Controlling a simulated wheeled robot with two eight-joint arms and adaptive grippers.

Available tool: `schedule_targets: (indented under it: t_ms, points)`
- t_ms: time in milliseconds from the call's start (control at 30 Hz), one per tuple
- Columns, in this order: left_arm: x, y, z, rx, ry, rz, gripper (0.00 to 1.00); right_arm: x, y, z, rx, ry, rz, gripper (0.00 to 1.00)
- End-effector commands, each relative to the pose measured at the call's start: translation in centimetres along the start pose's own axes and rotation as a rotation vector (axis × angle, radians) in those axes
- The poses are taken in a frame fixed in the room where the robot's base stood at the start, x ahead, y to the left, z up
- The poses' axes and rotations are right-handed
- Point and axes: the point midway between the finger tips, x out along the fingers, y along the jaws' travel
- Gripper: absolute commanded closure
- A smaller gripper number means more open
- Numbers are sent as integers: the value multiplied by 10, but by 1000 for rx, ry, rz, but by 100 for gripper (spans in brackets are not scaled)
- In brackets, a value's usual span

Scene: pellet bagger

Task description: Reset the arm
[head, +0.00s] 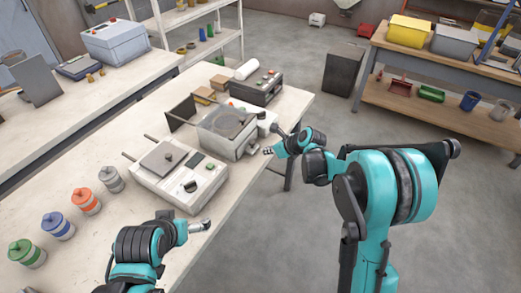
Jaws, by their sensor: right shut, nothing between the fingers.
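My right arm (395,190) comes in from the right, bent at the elbow. My left gripper (207,225) is low in the view, over or near the table's front edge, in front of the white control box (180,178). Its fingers are small here, and I cannot tell whether they are open. I see nothing held in it.
Jars with green (27,253), blue (58,225), orange (86,201) and grey (111,179) lids line the white table (120,225). A dark box with buttons (256,86) stands farther back. A dark cabinet (343,70) stands on open floor. Shelving with bins (440,65) is at right.

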Motion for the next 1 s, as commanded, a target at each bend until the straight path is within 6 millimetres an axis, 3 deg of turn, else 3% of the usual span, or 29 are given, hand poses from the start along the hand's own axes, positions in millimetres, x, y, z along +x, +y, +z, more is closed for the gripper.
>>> schedule_targets:
  t_ms: [33,100,300,467,733,867,1000]
  points:
    - [-8,0,-6,0,0,0,0,-19,1,5,1,-1,-1,100]
    - [-13,0,-10,0,1,0,0,-36,0,5,2,-1,-2,100]
    - [-23,0,-17,0,1,0,0,-74,1,4,1,0,0,100]
    - [-25,0,-19,0,1,0,0,-89,1,3,0,0,0,100]
    - [-25,0,-19,0,1,0,0,-95,3,2,-24,3,-2,100]
    - [-25,0,-19,0,1,0,0,-117,14,1,-203,34,-23,100]
    - [-26,0,-19,0,1,0,0,-161,40,-8,-602,111,-52,100]
